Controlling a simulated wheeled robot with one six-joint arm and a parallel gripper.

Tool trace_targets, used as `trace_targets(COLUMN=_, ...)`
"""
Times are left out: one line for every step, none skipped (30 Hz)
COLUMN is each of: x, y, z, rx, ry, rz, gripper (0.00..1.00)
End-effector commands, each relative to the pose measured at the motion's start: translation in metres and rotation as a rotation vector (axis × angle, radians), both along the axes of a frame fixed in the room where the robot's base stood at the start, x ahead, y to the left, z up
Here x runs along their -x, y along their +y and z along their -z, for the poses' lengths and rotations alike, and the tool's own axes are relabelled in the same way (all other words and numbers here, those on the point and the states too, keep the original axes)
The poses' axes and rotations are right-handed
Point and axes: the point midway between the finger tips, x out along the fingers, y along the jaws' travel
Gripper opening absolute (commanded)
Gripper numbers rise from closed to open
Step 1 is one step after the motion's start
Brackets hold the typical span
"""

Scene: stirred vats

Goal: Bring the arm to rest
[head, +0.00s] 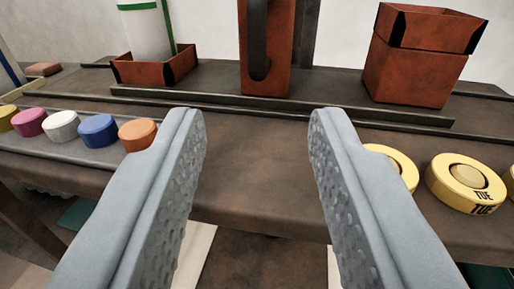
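My gripper (258,122) is in the lower middle of the head view. Its two grey fingers with dimpled inner faces stand wide apart. Nothing is between the fingers; only the bare brown bench (257,180) shows behind them. The fingers appear in front of the bench's near edge; I cannot tell how far they are from it.
Several coloured round pieces, one of them orange (137,134), sit in a row at left. Yellow discs (466,183) lie at right, one partly behind the right finger. A raised strip (280,110) crosses the bench. Behind it stand rusty boxes (410,76), a rusty upright block (283,50) and a white cylinder (146,35).

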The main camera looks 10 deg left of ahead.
Motion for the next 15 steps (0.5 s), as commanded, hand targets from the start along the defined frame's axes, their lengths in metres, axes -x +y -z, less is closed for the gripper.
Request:
trace_targets(x=0.000, y=0.000, z=0.000, rx=0.000, ry=0.000, rz=0.000, gripper=0.35)
trace_targets(x=0.000, y=0.000, z=0.000, rx=0.000, ry=0.000, rz=0.000, gripper=0.35)
trace_targets(x=0.000, y=0.000, z=0.000, rx=0.000, ry=0.000, rz=0.000, gripper=0.35)
trace_targets(x=0.000, y=0.000, z=0.000, rx=0.000, ry=0.000, rz=0.000, gripper=0.35)
trace_targets(x=0.000, y=0.000, z=-0.001, rx=0.001, ry=-0.001, rz=0.001, gripper=0.35)
trace_targets(x=0.001, y=0.000, z=-0.003, rx=0.003, ry=-0.003, rz=0.004, gripper=0.35)
trace_targets(x=0.002, y=0.000, z=-0.006, rx=0.005, ry=-0.004, rz=0.008, gripper=0.35)
trace_targets(x=0.003, y=0.000, z=-0.009, rx=0.009, ry=-0.006, rz=0.014, gripper=0.35)
trace_targets(x=0.005, y=0.000, z=-0.016, rx=0.014, ry=-0.010, rz=0.025, gripper=0.35)
trace_targets(x=0.007, y=0.001, z=-0.021, rx=0.021, ry=-0.013, rz=0.033, gripper=0.35)
trace_targets(x=0.009, y=0.001, z=-0.028, rx=0.026, ry=-0.015, rz=0.045, gripper=0.35)
trace_targets(x=0.013, y=0.000, z=-0.038, rx=0.034, ry=-0.020, rz=0.062, gripper=0.35)
trace_targets(x=0.016, y=0.000, z=-0.045, rx=0.038, ry=-0.023, rz=0.075, gripper=0.35)
trace_targets(x=0.020, y=0.000, z=-0.054, rx=0.044, ry=-0.026, rz=0.088, gripper=0.35)
trace_targets(x=0.026, y=0.001, z=-0.064, rx=0.050, ry=-0.028, rz=0.106, gripper=0.35)
